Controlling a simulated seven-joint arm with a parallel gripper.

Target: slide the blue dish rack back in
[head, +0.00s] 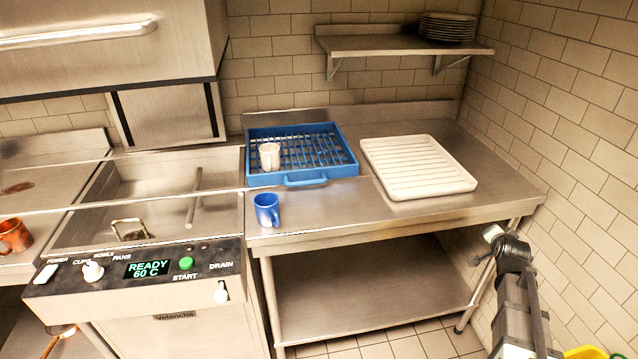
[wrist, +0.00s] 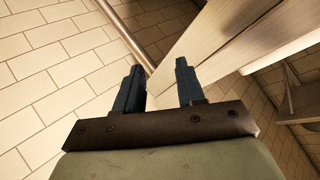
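The blue dish rack (head: 335,168) sits on the steel counter just right of the open wash basin, with its handle (head: 305,181) toward the front. A white mug (head: 269,156) stands inside the rack at its left. My gripper (wrist: 158,80) is open and empty in the wrist view, its two dark fingers apart against tiles and a table edge. In the head view my arm is at the lower right, off the counter's right end and well away from the rack. The rack does not show in the wrist view.
A blue mug (head: 267,210) stands on the counter in front of the rack. A white ribbed tray (head: 418,167) lies to the right. The wash basin (head: 160,195) is at the left, behind a control panel (head: 140,268). Plates (head: 448,27) are stacked on the wall shelf.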

